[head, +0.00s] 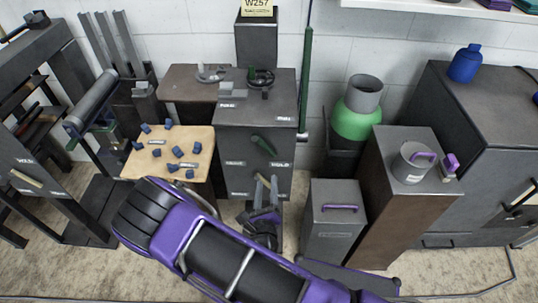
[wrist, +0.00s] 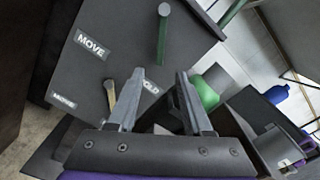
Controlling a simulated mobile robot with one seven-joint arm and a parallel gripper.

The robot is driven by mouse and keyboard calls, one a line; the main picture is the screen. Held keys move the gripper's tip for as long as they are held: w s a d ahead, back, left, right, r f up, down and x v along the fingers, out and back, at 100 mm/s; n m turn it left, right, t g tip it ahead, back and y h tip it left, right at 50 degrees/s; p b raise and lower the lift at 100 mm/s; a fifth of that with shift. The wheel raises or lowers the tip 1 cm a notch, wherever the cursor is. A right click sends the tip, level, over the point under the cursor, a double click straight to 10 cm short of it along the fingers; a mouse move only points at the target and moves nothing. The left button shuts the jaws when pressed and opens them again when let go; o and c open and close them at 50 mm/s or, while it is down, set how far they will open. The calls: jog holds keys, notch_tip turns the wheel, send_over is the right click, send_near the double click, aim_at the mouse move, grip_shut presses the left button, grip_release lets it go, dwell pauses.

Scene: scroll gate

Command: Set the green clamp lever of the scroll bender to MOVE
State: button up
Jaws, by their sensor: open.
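The scroll bender is the dark grey cabinet (head: 228,145) in the middle of the head view. Its green clamp lever (head: 264,144) is on the front face and slants down to the right, its lower end toward the HOLD label (head: 279,164). A second label (head: 235,163) sits left of it. In the wrist view the green lever (wrist: 162,38) is above my fingers, with the MOVE label (wrist: 90,44) to its left and the HOLD label (wrist: 150,89) partly behind a finger. My gripper (wrist: 160,75) is open and empty, below and apart from the lever.
A tan-handled lever (wrist: 109,95) is low on the same face, close to my left finger. Left of the cabinet, a wooden table (head: 140,167) holds several blue pieces. A grey bin (head: 333,220) stands to the right.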

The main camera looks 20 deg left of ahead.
aim_at(269, 152)
jog(key=b+x, duration=0.1)
jog(key=x, duration=1.1)
jog(key=shift+w+r, duration=0.1)
jog(key=shift+c, duration=0.2)
grip_shut()
dwell(0.8)
